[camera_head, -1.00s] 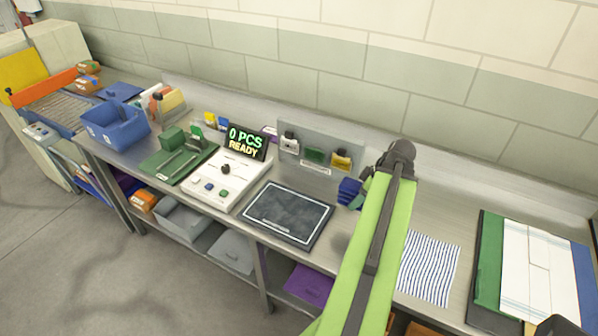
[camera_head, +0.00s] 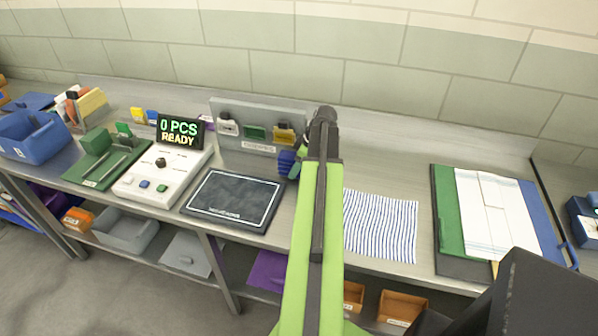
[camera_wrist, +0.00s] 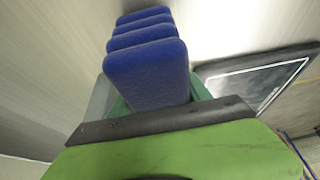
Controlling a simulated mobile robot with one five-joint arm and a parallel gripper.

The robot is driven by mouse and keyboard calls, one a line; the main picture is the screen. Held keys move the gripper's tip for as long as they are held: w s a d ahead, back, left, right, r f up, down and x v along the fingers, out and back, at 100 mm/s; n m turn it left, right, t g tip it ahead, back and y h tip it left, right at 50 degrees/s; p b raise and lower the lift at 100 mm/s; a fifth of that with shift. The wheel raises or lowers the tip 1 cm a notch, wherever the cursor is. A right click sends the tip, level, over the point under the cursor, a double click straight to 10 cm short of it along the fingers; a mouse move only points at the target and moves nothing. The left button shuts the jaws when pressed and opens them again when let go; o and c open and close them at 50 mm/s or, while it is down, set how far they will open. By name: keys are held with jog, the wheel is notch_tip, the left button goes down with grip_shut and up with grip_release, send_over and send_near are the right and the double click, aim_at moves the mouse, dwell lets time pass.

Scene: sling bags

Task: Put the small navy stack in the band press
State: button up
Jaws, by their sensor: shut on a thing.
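The small navy stack (camera_head: 287,163) is a row of several rounded blue pieces. It also fills the middle of the wrist view (camera_wrist: 146,75). My gripper (camera_head: 291,168) is shut on it and holds it up over the bench, just right of the dark framed pad. Green finger pads show on both sides of the stack in the wrist view. A green fixture (camera_head: 92,176) with an upright block and thin rods stands at the left of the bench; it looks like the band press. My arm hides part of the bench below the stack.
A white control box (camera_head: 140,186) with a "0 PCS READY" display (camera_head: 180,131) stands beside the green fixture. The dark pad (camera_head: 233,199) is empty. A grey rack (camera_head: 256,112) holds clips behind it. Striped cloth (camera_head: 380,227) and a blue bin (camera_head: 32,138) lie farther out.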

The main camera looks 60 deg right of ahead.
jog(key=shift+f, duration=0.55)
jog(key=o, duration=1.6)
jog(key=shift+o, duration=0.2)
jog(key=shift+r+p, duration=0.4)
jog(key=shift+p, duration=0.05)
jog(key=p+v, duration=1)
jog(key=v, duration=0.1)
jog(key=shift+s+r+p, duration=0.15)
jog(key=shift+r+p, duration=0.2)
jog(key=shift+p, duration=0.05)
jog(key=shift+f, duration=0.1)
